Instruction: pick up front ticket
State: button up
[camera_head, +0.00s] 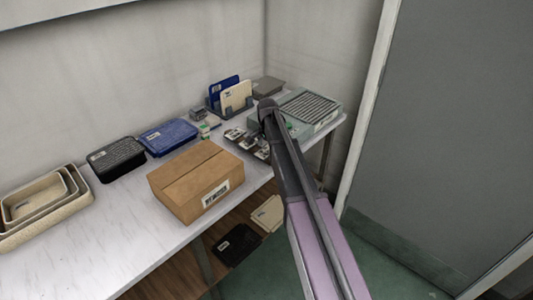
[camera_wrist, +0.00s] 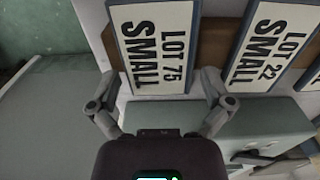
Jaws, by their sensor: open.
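In the wrist view, a ticket reading LOT 75 SMALL (camera_wrist: 150,50) has a cream face and a dark blue-grey edge. It lies straight ahead between my spread fingers, apart from them as far as I can tell. A second ticket reading LOT 22 SMALL (camera_wrist: 268,45) is to its right, and a third is cut off at the right edge. Which one is the front ticket I cannot tell. My gripper (camera_wrist: 160,90) is open and empty. In the head view, my arm hides most of my gripper, near the pale green slatted-top box (camera_head: 325,120).
A grey rack (camera_head: 215,105) holds upright blue and cream panels by the wall. A cardboard box (camera_head: 175,185), a blue tray (camera_head: 168,135), a black tray (camera_head: 115,158) and nested cream trays (camera_head: 70,207) stand on the white table (camera_head: 95,260). Small clutter lies by my gripper.

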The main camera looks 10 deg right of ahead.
aim_at(267, 150)
jog(key=c, duration=0.7)
jog(key=shift+r, duration=0.2)
notch_tip(267, 150, up, 4)
jog(key=p, duration=0.4)
jog(key=shift+f, duration=0.2)
jog(key=shift+s+r, duration=0.25)
jog(key=s, duration=0.5)
jog(key=s+a+p, duration=0.1)
jog(key=s, duration=0.4)
jog(key=s+r, duration=0.1)
jog(key=s, duration=0.4)
jog(key=shift+s+a, duration=0.2)
